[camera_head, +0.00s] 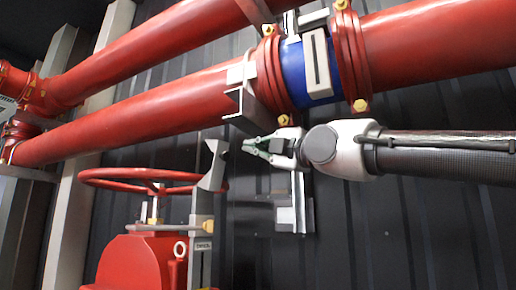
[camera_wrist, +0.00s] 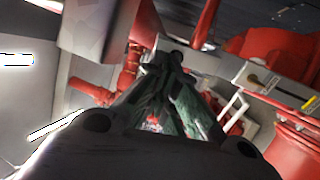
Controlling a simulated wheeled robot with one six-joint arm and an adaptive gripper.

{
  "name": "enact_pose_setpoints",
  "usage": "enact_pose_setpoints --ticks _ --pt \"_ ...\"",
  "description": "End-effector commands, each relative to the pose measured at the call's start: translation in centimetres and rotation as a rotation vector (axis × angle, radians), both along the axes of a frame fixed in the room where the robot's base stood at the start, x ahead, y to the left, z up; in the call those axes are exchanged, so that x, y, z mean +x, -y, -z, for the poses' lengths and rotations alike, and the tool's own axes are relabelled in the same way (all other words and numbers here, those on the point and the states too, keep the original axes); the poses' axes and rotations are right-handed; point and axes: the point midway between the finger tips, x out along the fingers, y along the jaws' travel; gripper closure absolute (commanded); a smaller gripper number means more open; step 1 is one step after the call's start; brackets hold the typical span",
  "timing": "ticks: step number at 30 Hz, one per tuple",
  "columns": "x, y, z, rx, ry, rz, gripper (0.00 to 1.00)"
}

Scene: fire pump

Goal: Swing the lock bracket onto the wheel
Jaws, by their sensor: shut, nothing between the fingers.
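The red handwheel (camera_head: 138,179) lies flat above a red valve body (camera_head: 135,262) at the lower left of the head view. The grey lock bracket (camera_head: 211,170) stands upright at the wheel's right edge, its notched head overlapping the rim's right end in the picture. I cannot tell whether they touch. My gripper (camera_head: 246,147) is just right of the bracket's head, pointing left, with its green fingers shut and empty. A small gap shows between fingertips and bracket. In the wrist view the fingers (camera_wrist: 165,62) converge; a grey block (camera_wrist: 98,25) shows upper left, unclear whether it is the bracket.
Large red pipes (camera_head: 150,122) cross above my gripper, with a blue section (camera_head: 293,72) and yellow-bolted flanges. A grey angled plate (camera_head: 243,100) hangs close above my fingers. A grey wall plate (camera_head: 293,213) is below my wrist. The dark ribbed wall lies behind; space lower right looks clear.

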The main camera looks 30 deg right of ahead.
Motion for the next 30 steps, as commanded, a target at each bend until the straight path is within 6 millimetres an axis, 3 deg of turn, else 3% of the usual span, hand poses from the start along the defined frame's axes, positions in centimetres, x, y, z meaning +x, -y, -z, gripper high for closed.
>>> enact_pose_setpoints --ticks 9,15,30 --pt "6.4 -2.1 -1.7 0.0 -0.003 -0.002 1.0" --pt "8.9 -2.8 -2.4 -0.001 -0.003 -0.003 1.0" --pt "9.7 -3.1 -2.7 0.0 -0.002 -0.004 1.0"
